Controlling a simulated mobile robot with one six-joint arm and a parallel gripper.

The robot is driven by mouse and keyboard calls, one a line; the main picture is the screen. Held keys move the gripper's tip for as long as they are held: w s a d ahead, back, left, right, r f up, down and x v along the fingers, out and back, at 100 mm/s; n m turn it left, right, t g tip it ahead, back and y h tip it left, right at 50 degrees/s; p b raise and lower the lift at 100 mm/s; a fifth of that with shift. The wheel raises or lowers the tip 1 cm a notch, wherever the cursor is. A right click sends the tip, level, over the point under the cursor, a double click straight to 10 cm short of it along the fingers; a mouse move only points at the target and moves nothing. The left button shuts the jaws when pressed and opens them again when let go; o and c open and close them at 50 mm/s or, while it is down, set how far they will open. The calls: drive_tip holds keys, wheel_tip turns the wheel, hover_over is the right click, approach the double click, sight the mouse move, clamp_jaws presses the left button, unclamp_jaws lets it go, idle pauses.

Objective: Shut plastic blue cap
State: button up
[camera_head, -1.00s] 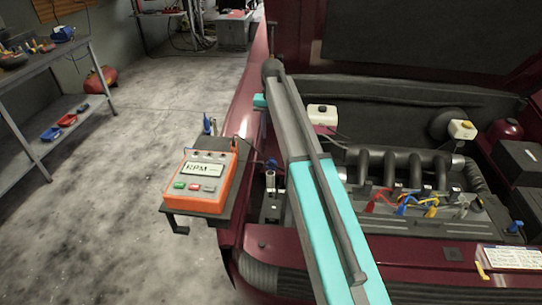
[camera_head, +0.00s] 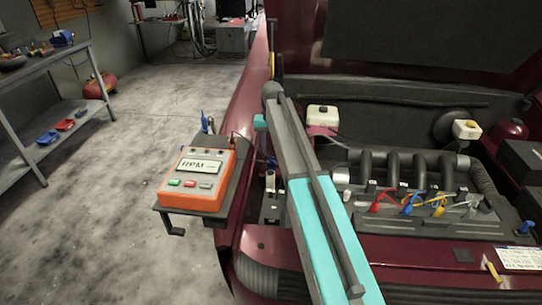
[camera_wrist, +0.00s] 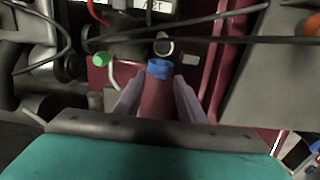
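A blue plastic cap (camera_wrist: 160,68) is in the upper middle of the wrist view. Just above it is a round, dark opening with a pale rim (camera_wrist: 163,46). I cannot tell whether the cap is hinged to it. My gripper (camera_wrist: 159,80) is open, with its two pale fingers spread apart. The cap lies between and just beyond the fingertips, with no clear contact. A dark red surface shows between the fingers. In the head view my arm crosses the engine bay and my gripper is hidden.
A green cap (camera_wrist: 101,59) and dark cables lie close to the fingers. An orange RPM meter (camera_head: 198,180) sits on a bracket beside the red car (camera_head: 233,180). The engine (camera_head: 410,185) and coloured leads are right of my arm. The floor at left is open.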

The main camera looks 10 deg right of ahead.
drive_tip(key=shift+f, duration=0.4)
drive_tip(key=c, duration=0.8)
drive_tip(key=shift+a, duration=0.2)
clamp_jaws()
drive_tip(key=shift+d, duration=0.15)
drive_tip(key=shift+s, duration=0.1)
